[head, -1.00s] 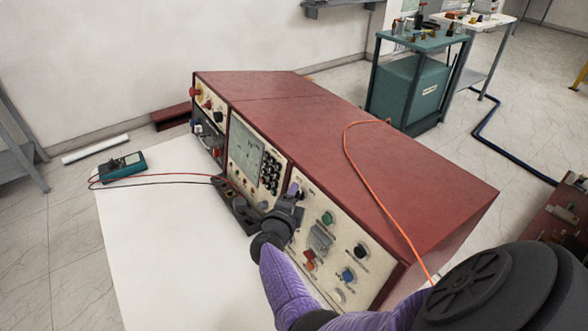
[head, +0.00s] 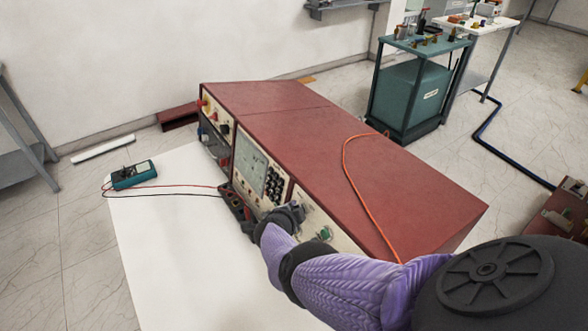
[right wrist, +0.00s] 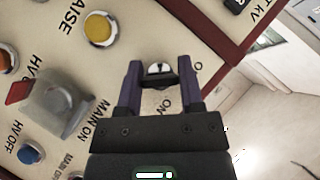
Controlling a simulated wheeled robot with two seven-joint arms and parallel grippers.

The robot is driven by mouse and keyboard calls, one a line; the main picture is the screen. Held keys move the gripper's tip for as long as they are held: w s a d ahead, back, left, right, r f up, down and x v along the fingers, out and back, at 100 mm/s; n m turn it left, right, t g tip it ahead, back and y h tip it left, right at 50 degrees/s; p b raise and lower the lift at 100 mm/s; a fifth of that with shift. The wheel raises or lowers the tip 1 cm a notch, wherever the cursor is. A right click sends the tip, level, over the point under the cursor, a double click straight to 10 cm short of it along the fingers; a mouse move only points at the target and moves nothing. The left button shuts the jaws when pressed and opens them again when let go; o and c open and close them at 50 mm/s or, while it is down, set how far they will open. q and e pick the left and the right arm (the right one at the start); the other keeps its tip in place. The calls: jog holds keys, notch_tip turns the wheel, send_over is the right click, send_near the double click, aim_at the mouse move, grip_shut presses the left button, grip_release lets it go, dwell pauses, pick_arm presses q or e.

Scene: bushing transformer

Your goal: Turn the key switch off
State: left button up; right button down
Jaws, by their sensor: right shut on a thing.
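The key switch (right wrist: 160,70) is a small silver round part on the cream control panel (right wrist: 215,50), with parts of the "ON" and "O" lettering beside it. In the right wrist view my right gripper (right wrist: 160,78) has its two purple fingers at either side of the key switch and is shut on it. In the head view the right gripper (head: 292,210) is at the front panel of the red test console (head: 360,170), and the arm hides the switch. My left gripper is not in view.
On the panel are a yellow button (right wrist: 98,28), a clear guard cover (right wrist: 57,103) and a blue button (right wrist: 30,153). An orange cable (head: 352,185) runs over the console top. A teal multimeter (head: 134,175) lies on the white table (head: 165,240), whose left part is mostly clear.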

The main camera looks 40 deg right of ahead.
jog(key=shift+a+f, duration=0.1)
jog(key=shift+f, duration=0.05)
dwell(0.4)
jog(key=shift+c, duration=1.2)
grip_release()
jog(key=p+v, duration=0.9)
jog(key=v, duration=0.1)
